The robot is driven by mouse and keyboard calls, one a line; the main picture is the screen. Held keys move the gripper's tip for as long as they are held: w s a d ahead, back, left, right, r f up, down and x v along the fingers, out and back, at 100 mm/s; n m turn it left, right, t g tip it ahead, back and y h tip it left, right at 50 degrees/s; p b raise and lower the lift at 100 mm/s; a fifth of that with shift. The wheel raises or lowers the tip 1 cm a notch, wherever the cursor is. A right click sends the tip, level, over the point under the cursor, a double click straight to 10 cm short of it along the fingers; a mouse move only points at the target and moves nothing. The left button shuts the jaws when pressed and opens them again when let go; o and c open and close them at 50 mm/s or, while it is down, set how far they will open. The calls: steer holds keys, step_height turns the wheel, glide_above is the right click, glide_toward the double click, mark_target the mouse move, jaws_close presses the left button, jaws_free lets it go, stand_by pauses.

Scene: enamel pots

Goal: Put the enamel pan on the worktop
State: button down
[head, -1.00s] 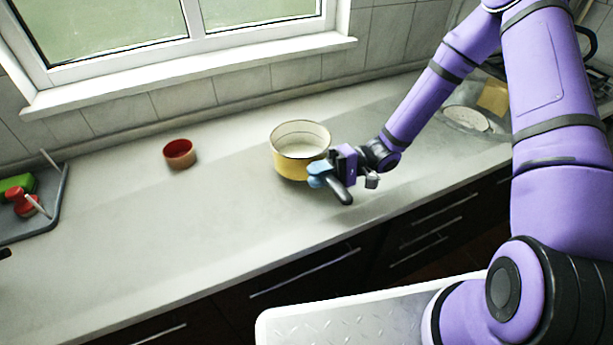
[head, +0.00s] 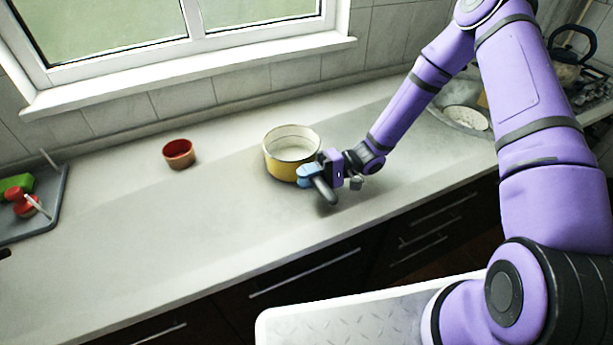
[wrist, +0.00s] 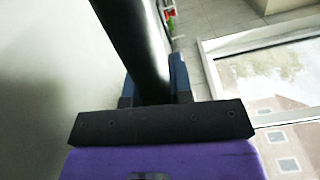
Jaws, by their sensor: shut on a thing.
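The enamel pan (head: 287,165) is yellow outside and cream inside, with a dark handle (head: 325,191) pointing toward the front. It is upright at the middle of the grey worktop (head: 215,220); whether its base touches the surface I cannot tell. My gripper (head: 311,174) is at the pan's right front side, its blue fingers shut on the handle. In the wrist view the dark handle (wrist: 135,45) runs between the blue fingers; the pan's body is not clearly seen there.
A small red-brown bowl (head: 179,154) stands left of the pan. A grey tray (head: 58,205) with green and red items is at the far left. A kettle (head: 571,50) and a sink-like basin (head: 465,118) are at the right. The front worktop is clear.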

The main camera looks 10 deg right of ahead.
steer(key=c, duration=1)
jaws_free()
steer(key=shift+f, duration=0.1)
steer(key=v, duration=1.2)
steer(key=s+d+r+n+t+h, duration=0.1)
steer(key=s+d+r+h, duration=0.2)
steer(key=r, duration=0.5)
steer(key=s+r+h, duration=0.4)
steer(key=r+h, duration=0.1)
steer(key=r, duration=0.3)
steer(key=s+d+r+n+t+h, duration=0.1)
steer(key=s+d+r+h, duration=0.15)
steer(key=r+h, duration=0.45)
steer(key=s+d+r+m+t, duration=0.1)
steer(key=s+r+t, duration=0.1)
steer(key=s+r, duration=0.3)
steer(key=s+d+r+m+t+h, duration=0.1)
steer(key=s+d+r+t, duration=0.1)
steer(key=s+r+t, duration=0.1)
steer(key=s+d+r+m+t+h, duration=0.1)
steer(key=s+r+t, duration=0.1)
steer(key=s+r, duration=0.4)
steer(key=shift+s+d+r+t, duration=0.3)
steer(key=shift+s+d+t, duration=0.1)
steer(key=shift+s, duration=0.25)
